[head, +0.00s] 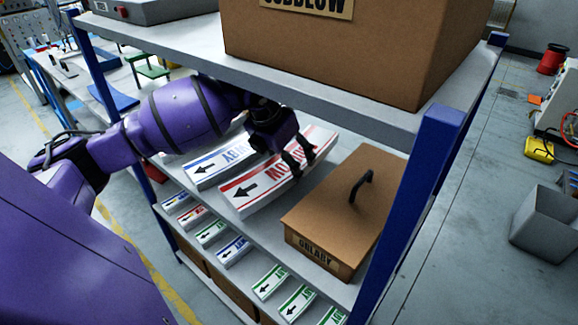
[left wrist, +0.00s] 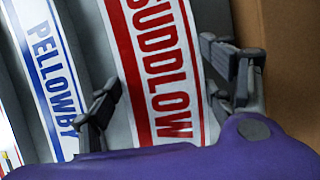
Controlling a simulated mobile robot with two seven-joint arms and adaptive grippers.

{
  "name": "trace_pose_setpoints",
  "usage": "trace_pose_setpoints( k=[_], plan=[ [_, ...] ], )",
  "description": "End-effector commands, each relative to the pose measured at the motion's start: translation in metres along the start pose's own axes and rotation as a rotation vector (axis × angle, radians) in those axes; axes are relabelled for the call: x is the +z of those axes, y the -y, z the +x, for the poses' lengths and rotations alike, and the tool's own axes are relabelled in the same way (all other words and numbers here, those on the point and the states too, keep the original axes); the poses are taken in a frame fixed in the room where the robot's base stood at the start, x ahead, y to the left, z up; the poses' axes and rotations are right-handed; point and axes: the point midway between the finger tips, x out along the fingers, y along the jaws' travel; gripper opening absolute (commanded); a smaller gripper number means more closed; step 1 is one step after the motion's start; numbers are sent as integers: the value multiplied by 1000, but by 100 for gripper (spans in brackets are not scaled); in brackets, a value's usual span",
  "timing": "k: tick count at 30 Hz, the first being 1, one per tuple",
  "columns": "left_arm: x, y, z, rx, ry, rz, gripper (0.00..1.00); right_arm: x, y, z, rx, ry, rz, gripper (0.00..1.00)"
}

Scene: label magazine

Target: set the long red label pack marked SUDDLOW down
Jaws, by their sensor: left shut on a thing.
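The long white label pack with red stripes, the SUDDLOW pack (head: 250,190), lies along the middle shelf, a black arrow on its near end. In the left wrist view its red SUDDLOW lettering (left wrist: 165,80) reads clearly. My left gripper (head: 298,158) reaches in from the left under the upper shelf and is shut on the pack near its far end. In the left wrist view the fingers (left wrist: 168,92) stand on either side of it. Whether its underside touches the shelf I cannot tell. My right gripper is not in view.
A blue-striped PELLOWBY pack (head: 215,168) lies close on the left. A lidded brown box (head: 335,200) with a black handle stands close on the right. Small label packs (head: 232,250) line the shelf below. A large carton (head: 350,50) sits on the upper shelf (head: 190,48). A blue post (head: 415,190) stands at the right.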

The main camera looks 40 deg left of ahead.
Motion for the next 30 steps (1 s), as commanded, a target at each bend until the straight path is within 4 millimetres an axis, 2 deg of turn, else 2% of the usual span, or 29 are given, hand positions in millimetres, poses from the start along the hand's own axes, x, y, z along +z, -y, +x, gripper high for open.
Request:
trace_pose_setpoints(
  k=[5,12,22,23,26,30],
  plan=[
    [13,1,2,0,4,0,19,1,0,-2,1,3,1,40],
    [-2,0,32,0,5,0,19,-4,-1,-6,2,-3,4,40],
    [-4,0,37,2,3,1,19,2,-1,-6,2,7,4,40],
    [-6,0,37,1,-1,1,79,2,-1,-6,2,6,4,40],
    [-5,0,37,1,0,1,92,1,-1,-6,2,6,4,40],
    [-5,0,37,1,0,1,94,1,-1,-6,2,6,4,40]
  ],
)
